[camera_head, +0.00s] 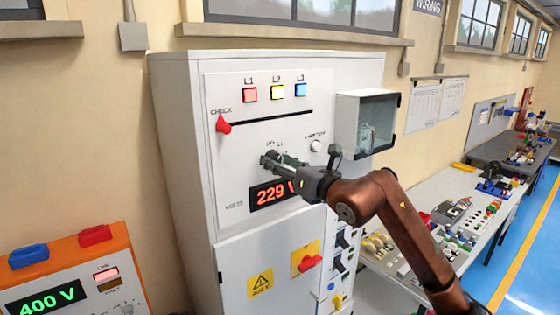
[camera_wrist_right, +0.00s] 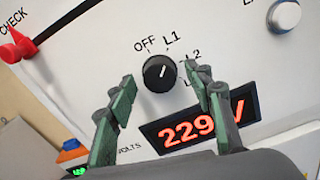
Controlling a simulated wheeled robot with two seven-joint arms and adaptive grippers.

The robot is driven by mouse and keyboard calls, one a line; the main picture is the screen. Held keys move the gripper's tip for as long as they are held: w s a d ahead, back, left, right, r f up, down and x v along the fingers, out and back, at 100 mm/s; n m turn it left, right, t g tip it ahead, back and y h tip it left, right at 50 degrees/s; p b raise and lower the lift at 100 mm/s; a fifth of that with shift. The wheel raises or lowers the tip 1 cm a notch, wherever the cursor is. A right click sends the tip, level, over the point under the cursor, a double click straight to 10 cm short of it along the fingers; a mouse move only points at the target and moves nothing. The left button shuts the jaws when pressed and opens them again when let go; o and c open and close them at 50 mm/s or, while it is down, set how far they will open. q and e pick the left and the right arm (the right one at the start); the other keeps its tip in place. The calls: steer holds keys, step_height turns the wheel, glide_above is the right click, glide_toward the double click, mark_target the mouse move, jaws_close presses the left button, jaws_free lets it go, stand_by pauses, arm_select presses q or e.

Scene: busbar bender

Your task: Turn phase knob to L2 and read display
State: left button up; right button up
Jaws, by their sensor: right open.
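The black phase knob (camera_wrist_right: 160,72) is on the white panel in the right wrist view. Its white mark points up and slightly right, toward L1. The labels OFF, L1 and L2 show around it; a lower one is partly covered by a finger. My right gripper (camera_wrist_right: 162,80) is open, with one green-padded finger to each side of the knob and gaps between. In the head view my right gripper (camera_head: 272,160) is at the panel and hides the knob. The red display (camera_head: 271,194) reads 229 V; it also shows in the wrist view (camera_wrist_right: 200,124). My left gripper is not in view.
A red CHECK lever (camera_head: 223,125) is left of the knob, and a white round button (camera_head: 316,146) is right. A glass-fronted box (camera_head: 368,122) juts from the cabinet's right side. An orange unit (camera_head: 70,275) reads 400 V.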

steer(key=shift+c, duration=0.7)
steer(key=c, duration=1)
steer(key=shift+f+m+b, duration=0.1)
steer(key=shift+m+b, duration=0.4)
steer(key=shift+b, duration=0.4)
steer(key=m+b, duration=0.6)
steer(key=b, duration=0.1)
steer(key=shift+m+b, duration=0.7)
steer(key=shift+m, duration=0.2)
steer(key=shift+r, duration=0.2)
